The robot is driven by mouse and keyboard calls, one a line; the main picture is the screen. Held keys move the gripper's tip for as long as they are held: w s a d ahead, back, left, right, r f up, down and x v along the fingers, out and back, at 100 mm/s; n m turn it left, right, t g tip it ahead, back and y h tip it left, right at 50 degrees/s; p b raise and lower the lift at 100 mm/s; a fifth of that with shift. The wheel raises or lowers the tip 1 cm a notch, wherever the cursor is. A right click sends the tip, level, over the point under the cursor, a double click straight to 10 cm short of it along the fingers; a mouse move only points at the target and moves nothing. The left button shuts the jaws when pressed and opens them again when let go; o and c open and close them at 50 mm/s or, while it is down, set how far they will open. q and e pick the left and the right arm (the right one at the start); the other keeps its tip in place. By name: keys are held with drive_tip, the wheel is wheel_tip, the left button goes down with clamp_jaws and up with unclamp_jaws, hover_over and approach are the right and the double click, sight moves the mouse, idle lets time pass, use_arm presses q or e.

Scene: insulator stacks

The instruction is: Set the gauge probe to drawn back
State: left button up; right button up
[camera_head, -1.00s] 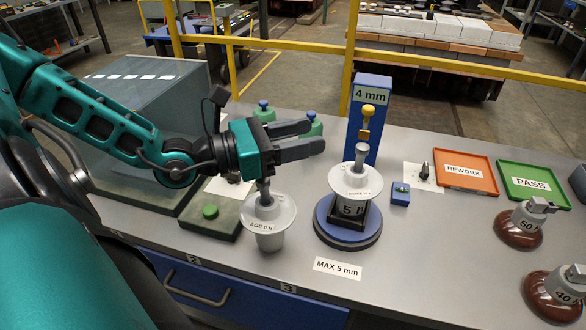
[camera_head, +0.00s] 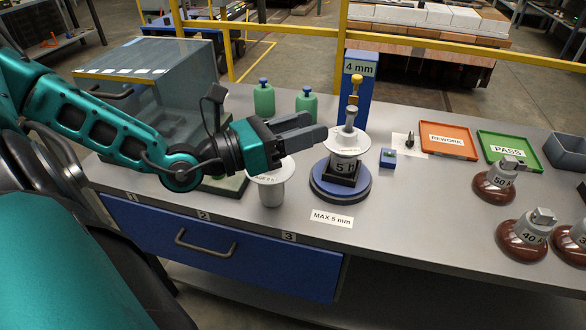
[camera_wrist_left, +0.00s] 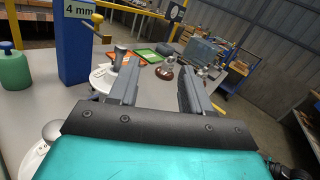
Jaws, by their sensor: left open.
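The gauge is a blue post (camera_head: 362,100) labelled "4 mm", with a yellow probe (camera_head: 355,86) on its front side. An insulator (camera_head: 348,142) marked 5 stands upright on a round blue-rimmed base (camera_head: 318,190) below the probe. The probe's lower end is close above the insulator's grey top; I cannot tell if they touch. In the left wrist view the post (camera_wrist_left: 75,45) and yellow probe (camera_wrist_left: 98,22) are at the upper left, beyond the fingers. My left gripper (camera_head: 318,127) is open and empty, just left of the insulator. It also shows in the left wrist view (camera_wrist_left: 160,75). My right gripper is out of view.
Another white insulator (camera_head: 271,190) stands under my left gripper. Two green bottles (camera_head: 264,100) are behind it.

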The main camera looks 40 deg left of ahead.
use_arm(q)
wheel_tip(320, 180, down, 11)
drive_tip(key=s+n+g+y, duration=0.1)
drive_tip(key=n+y, duration=0.5)
drive_tip(key=n, duration=0.7)
drive_tip(key=s+n+g+y, duration=0.1)
drive_tip(key=n+g+y, duration=0.1)
drive_tip(key=n+y, duration=0.5)
drive_tip(key=shift+s+d+n+g, duration=0.25)
drive_tip(key=shift+n+g, duration=0.15)
drive_tip(key=shift+n, duration=2.9)
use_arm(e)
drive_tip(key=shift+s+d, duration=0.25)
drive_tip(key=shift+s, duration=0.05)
use_arm(q)
drive_tip(key=shift+f, duration=0.1)
